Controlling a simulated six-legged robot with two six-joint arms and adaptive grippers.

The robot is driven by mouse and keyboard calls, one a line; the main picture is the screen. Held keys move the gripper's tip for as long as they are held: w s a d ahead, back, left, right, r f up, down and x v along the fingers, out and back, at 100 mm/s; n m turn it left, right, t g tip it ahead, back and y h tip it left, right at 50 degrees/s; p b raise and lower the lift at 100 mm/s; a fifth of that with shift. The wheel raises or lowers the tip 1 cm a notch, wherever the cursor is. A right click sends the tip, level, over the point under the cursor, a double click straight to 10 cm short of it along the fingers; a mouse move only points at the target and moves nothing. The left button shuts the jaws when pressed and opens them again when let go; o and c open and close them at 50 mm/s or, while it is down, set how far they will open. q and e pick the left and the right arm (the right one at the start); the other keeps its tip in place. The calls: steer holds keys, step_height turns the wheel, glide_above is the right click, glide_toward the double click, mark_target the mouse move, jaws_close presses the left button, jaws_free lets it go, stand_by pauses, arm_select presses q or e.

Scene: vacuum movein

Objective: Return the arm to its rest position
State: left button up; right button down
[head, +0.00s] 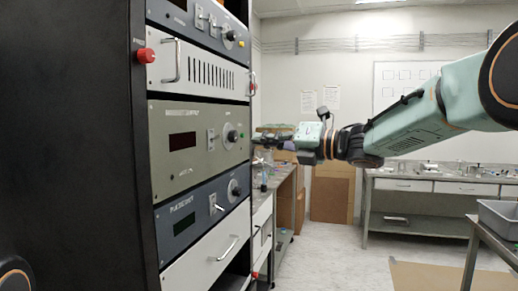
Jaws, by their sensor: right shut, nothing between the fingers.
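My right arm (420,125) reaches in from the right, stretched across the picture toward the equipment rack (200,130). My right gripper (262,138) is dark and small, seen at the end of the wrist beside the rack's right edge. It is shut and empty. I cannot tell whether its fingertips touch the rack. My left gripper is not in view; only a dark round joint of mine shows at the bottom left corner.
The rack holds several panels with knobs, switches, handles and a red button (145,55). Behind, a bench (280,190) and a drawer table (430,185) stand along the walls. A grey bin (497,215) is at the right.

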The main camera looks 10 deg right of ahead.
step_height(320, 180, down, 15)
steer(key=w+d+m+t+h+b, duration=0.1)
steer(key=m+t+h, duration=0.15)
steer(key=m, duration=0.65)
steer(key=d+m+t+h, duration=0.1)
steer(key=m+h, duration=0.2)
steer(key=m, duration=0.7)
steer(key=s+d+f+m+g+h+b, duration=0.1)
steer(key=s+f+m+h, duration=0.2)
steer(key=f, duration=0.5)
steer(key=s+d+f+m+g+b, duration=0.1)
steer(key=s+f+m, duration=0.25)
steer(key=f, duration=0.55)
steer(key=s+d+f+m+g+h, duration=0.1)
steer(key=s+f+m+h, duration=0.1)
steer(key=f+m, duration=0.45)
steer(key=s+d+f+m+g+h+b, duration=0.25)
steer(key=s+f+m+g, duration=0.2)
steer(key=s+f, duration=1.2)
steer(key=s+f+g+b, duration=0.1)
steer(key=s+f+g, duration=0.1)
steer(key=s+f, duration=0.3)
steer(key=s+f+m+g+b, duration=0.1)
steer(key=s+f+g, duration=0.2)
steer(key=s, duration=0.9)
steer(key=s+f+g+h+b, duration=0.1)
steer(key=s+f+g+b, duration=0.1)
steer(key=s+f, duration=0.5)
steer(key=shift+s+d, duration=0.45)
steer(key=shift+s, duration=0.2)
